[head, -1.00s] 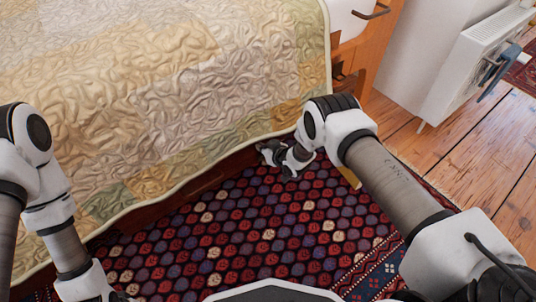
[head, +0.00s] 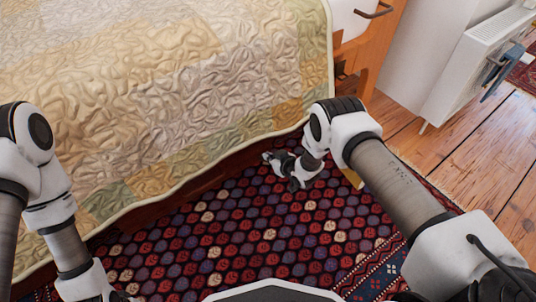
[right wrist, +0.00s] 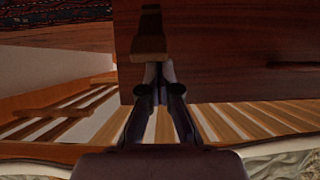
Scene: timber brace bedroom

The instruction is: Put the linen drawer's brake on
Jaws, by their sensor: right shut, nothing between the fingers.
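The linen drawer (head: 150,212) shows in the head view as a strip of reddish-brown wood under the quilt's edge. In the right wrist view its dark wooden board (right wrist: 225,50) fills the upper middle and right. A small lighter wooden block (right wrist: 149,38), perhaps the brake, lies against that board. My right gripper (head: 268,157) is low beside the drawer; in the right wrist view its fingertips (right wrist: 158,72) are together and empty, right at the block's near end. I cannot tell whether they touch it. My left arm's wrist shows at the lower left; its fingers are out of view.
The quilted bed (head: 170,100) overhangs the drawer. Pale slats (right wrist: 240,120) show beyond the board in the right wrist view. A patterned rug (head: 250,230) covers the floor in front. A white radiator (head: 490,60) stands at the right, with bare floorboards beside it.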

